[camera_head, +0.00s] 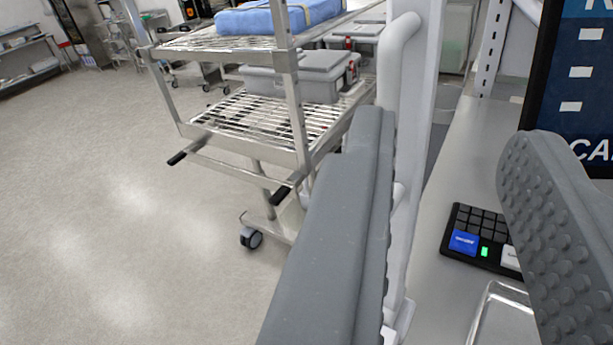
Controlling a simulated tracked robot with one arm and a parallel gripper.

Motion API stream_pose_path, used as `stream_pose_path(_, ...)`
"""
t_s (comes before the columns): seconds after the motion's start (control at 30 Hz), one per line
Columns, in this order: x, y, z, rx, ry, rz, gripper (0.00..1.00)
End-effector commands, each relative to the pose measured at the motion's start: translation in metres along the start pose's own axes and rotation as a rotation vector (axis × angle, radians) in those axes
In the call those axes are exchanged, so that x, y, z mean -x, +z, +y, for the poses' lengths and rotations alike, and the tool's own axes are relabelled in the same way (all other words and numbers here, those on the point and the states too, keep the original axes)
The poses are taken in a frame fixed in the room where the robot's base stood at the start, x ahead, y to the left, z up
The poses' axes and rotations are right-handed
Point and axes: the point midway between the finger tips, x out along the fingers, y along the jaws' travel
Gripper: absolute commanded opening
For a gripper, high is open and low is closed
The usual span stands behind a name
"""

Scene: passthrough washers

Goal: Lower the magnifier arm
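My gripper (448,138) is open, with one grey finger at the centre and the other, its studded pad showing, at the right. A white bent tube on a white upright (395,75) stands just beyond and beside the left finger, which hides part of it. I cannot tell whether this tube belongs to the magnifier arm or is a fixed handle. No magnifier lens shows in the view. Nothing is visibly held between the fingers.
A grey worktop (460,160) carries a black keypad (480,238), a metal tray (498,318) and a dark screen (580,90). A wire-shelf trolley (260,125) with grey boxes (300,75) and a blue wrapped pack (270,18) stands left. The floor at left is clear.

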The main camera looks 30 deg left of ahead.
Motion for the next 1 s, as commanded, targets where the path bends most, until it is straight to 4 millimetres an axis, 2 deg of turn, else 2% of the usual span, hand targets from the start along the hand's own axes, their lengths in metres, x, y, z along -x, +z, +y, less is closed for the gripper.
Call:
stream_pose_path(0.03, 0.006, 0.01, -0.013, 0.03, 0.016, -0.006, 0.29)
stream_pose_path(0.13, 0.016, 0.029, -0.022, 0.077, 0.054, 0.001, 0.29)
stream_pose_path(0.27, 0.025, 0.044, -0.026, 0.121, 0.086, 0.008, 0.29)
stream_pose_path(0.37, 0.025, 0.049, -0.027, 0.133, 0.096, 0.012, 0.29)
stream_pose_path(0.57, 0.005, 0.047, -0.024, 0.131, 0.1, 0.014, 0.29)
stream_pose_path(1.0, -0.062, 0.046, -0.018, 0.131, 0.099, 0.014, 0.29)
